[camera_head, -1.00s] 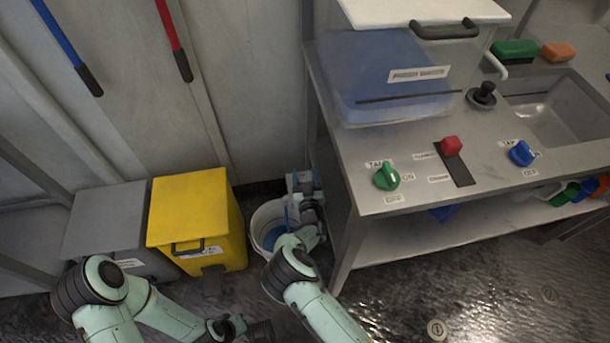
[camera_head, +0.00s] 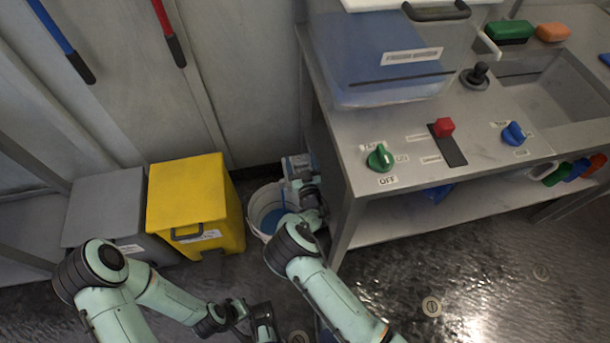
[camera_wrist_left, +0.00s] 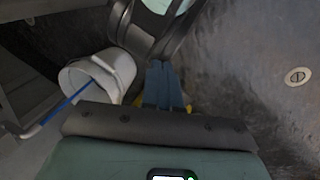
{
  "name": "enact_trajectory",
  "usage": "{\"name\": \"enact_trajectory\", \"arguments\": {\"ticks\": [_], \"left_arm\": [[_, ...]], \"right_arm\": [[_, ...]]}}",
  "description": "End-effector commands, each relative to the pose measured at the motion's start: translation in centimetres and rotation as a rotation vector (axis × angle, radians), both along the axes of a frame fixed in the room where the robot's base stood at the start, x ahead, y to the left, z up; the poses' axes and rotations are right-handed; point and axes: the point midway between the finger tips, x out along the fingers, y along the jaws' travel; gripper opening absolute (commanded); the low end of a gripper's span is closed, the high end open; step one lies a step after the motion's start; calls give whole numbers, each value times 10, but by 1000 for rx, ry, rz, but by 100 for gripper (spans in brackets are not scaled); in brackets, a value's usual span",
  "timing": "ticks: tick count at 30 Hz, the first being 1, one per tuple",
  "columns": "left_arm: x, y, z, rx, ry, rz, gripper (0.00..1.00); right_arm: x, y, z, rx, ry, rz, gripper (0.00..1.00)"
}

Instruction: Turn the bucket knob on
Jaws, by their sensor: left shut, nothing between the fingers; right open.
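A green knob (camera_head: 380,158) sits at the front left of the metal counter, with an OFF label below it. A blue knob (camera_head: 513,133) sits further right, with a red-handled switch (camera_head: 444,127) between them. The labels are too small to tell which knob is the bucket's. A white bucket (camera_head: 262,208) stands on the floor left of the counter; it also shows in the left wrist view (camera_wrist_left: 117,70), with a blue rod in it. My right gripper (camera_head: 298,167) is open by the bucket and counter leg, below the knobs. My left gripper (camera_head: 262,322) is shut and empty, low above the floor.
A yellow bin (camera_head: 195,205) and a grey bin (camera_head: 105,215) stand left of the bucket. A clear tank of blue liquid (camera_head: 385,65) and a black joystick-like handle (camera_head: 478,76) are on the counter. The counter's left leg (camera_head: 343,235) is close to my right arm.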

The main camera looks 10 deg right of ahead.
Motion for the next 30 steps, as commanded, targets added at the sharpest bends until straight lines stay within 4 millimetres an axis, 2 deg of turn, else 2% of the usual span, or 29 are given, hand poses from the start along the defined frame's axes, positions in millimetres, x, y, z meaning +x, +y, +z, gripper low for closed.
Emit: {"name": "enact_trajectory", "arguments": {"ticks": [9, 15, 21, 30], "left_arm": [[-27, -13, 25, -35, 72, -31, 0], [-39, -18, 33, -50, 105, -44, 0], [-43, -20, 35, -54, 116, -49, 0], [-43, -20, 35, -55, 116, -49, 0]], "right_arm": [[-70, 0, 3, 0, 3, -1, 79], [-105, -1, 2, 0, 1, 0, 79], [-121, -1, 1, 1, 0, 2, 79], [-122, -1, 1, 1, -1, 2, 79]]}}
